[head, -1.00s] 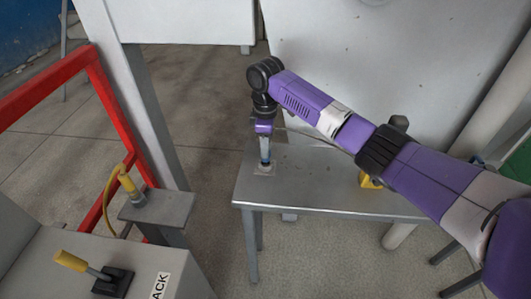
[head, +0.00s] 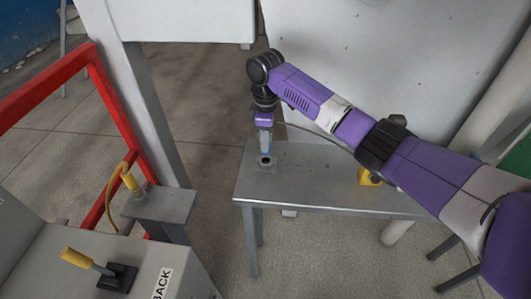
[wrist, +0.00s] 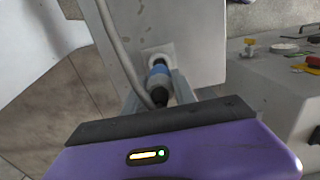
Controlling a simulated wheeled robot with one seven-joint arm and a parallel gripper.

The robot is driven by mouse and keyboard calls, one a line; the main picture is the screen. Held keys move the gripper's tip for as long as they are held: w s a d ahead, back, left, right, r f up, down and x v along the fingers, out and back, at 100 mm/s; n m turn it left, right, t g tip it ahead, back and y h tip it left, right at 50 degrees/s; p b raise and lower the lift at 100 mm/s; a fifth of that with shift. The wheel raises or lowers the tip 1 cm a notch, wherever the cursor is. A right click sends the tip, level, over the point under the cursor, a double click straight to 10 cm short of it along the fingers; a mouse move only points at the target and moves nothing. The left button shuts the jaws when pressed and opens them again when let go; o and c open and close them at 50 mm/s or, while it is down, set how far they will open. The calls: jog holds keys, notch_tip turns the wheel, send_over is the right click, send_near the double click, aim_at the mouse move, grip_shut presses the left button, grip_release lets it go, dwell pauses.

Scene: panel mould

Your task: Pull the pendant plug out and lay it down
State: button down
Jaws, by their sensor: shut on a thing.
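The pendant plug (head: 265,145) is a blue-grey cylinder held upright in my gripper (head: 264,131), over the left part of the grey metal table. A round socket (head: 265,161) with a dark opening lies just under the plug's lower end. The plug looks raised, but I cannot tell if its tip is fully clear of the socket. In the wrist view the blue plug (wrist: 158,74) has a dark back end between the grey fingers of my gripper (wrist: 180,90), which are shut on it. A grey cable (wrist: 118,48) runs beside the plug.
The table (head: 320,190) has bare top to the right of the socket. A yellow object (head: 368,177) there is partly hidden by my arm. At left are a red frame (head: 125,103), a post with a yellow connector (head: 128,181), and a console with a yellow-handled lever (head: 76,257).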

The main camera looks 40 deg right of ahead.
jog(key=shift+r+p, duration=0.4)
jog(key=shift+r, duration=1.6)
